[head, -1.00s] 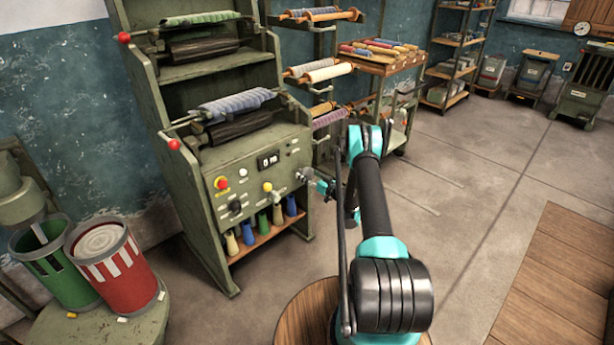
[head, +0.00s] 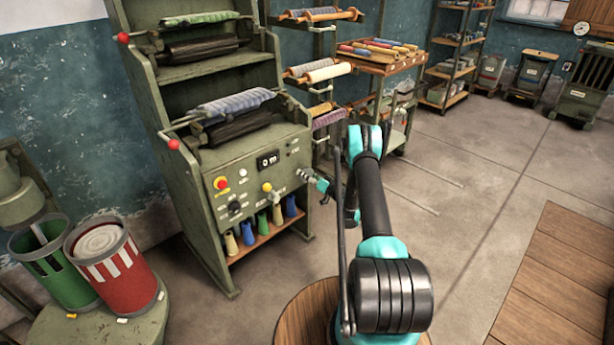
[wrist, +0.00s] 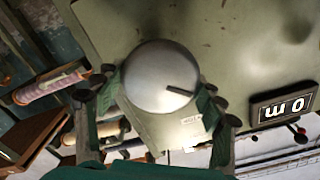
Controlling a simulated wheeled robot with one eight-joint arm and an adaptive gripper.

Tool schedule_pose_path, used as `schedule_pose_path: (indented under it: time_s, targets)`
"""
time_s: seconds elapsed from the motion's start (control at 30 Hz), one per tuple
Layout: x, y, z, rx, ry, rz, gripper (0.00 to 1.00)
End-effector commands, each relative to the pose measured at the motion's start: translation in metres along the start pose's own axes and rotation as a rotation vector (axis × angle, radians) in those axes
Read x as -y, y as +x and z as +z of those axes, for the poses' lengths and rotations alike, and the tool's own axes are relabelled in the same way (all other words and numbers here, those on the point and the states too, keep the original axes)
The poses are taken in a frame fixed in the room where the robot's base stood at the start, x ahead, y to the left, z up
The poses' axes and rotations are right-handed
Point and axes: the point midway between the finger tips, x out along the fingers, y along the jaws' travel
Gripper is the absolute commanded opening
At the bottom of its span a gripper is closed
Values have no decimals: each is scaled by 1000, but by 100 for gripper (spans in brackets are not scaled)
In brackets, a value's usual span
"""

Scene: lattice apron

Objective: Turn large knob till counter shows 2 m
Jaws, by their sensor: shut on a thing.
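The large knob (wrist: 160,78) is a round silver cap with a dark pointer line, filling the middle of the wrist view. My gripper (wrist: 157,98) has its green-padded fingers closed against both sides of it. In the head view the knob (head: 303,174) sits at the right of the green machine's control panel, with my gripper (head: 316,182) at it. The counter (head: 268,160) is a dark display on the panel to the left of the knob and reads 0 m.
Coloured spools (head: 277,214) stand on a shelf below. A rack of rollers (head: 320,70) stands behind. The floor to the right is open.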

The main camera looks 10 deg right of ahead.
Motion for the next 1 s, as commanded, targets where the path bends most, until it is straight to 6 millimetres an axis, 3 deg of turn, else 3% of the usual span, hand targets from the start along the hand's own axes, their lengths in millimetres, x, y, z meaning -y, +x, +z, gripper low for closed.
schedule_pose_path:
  time_s: [0.13, 0.17, 0.3, 0.73, 1.0]
  targets:
    - [1, -1, 0, 1, 0, -2, 41]
    - [1, -1, 0, 1, -1, -2, 72]
    - [1, -1, 0, 1, -1, -1, 89]
    - [3, 0, -4, 0, -1, -1, 91]
    - [24, 0, -37, 0, -1, -1, 91]
